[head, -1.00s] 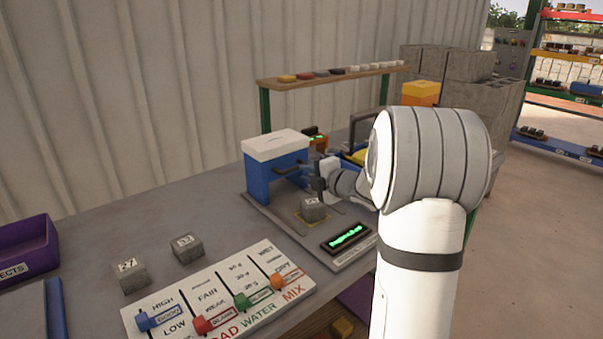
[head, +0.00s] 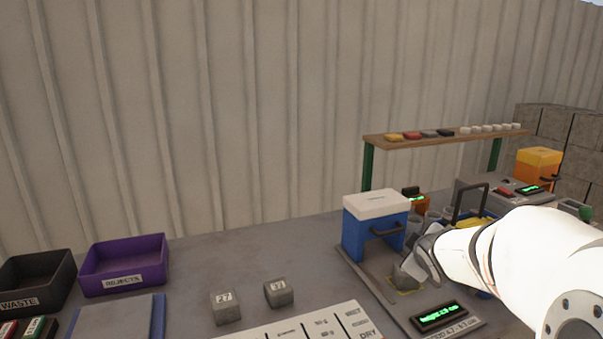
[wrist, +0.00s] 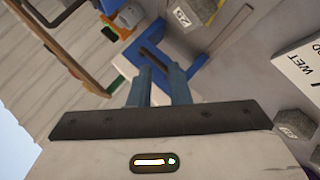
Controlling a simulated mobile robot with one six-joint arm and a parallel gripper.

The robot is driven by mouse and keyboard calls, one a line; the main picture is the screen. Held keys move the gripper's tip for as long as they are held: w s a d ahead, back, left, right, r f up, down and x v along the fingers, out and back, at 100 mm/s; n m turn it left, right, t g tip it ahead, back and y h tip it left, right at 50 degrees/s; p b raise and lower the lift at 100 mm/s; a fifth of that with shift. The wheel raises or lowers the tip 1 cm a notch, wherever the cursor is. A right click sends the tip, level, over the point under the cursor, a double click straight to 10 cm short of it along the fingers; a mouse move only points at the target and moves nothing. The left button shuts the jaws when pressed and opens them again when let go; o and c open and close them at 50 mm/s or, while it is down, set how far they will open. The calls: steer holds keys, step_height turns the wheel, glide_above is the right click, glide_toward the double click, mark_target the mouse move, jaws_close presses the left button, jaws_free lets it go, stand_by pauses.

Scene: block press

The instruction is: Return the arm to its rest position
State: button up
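My arm reaches in from the right in the head view, with my gripper (head: 432,240) at its end beside the blue press with a white top (head: 376,205). A grey block (head: 407,274) sits on the press base, partly hidden by the gripper. In the wrist view my gripper (wrist: 160,72) shows two blue-grey fingers apart with nothing held between them. The press's blue frame (wrist: 178,42) and a numbered grey block (wrist: 197,12) lie beyond the fingers.
Two grey blocks, 27 (head: 225,307) and another (head: 279,292), stand on the grey table (head: 262,254). A purple rejects tray (head: 124,264) and black waste tray (head: 36,281) are at left. A shelf (head: 445,137) stands behind.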

steer(key=s+a+f+m+g+y+p, duration=0.1)
steer(key=s+a+m+g, duration=0.3)
steer(key=s, duration=0.8)
steer(key=s+a+f+m+g+y+p, duration=0.1)
steer(key=s+a+m+g, duration=0.3)
steer(key=s, duration=0.9)
steer(key=a+m+p, duration=0.1)
steer(key=a, duration=0.2)
steer(key=shift+a+f+g, duration=0.15)
steer(key=shift+f+g, duration=0.1)
steer(key=shift+g, duration=0.05)
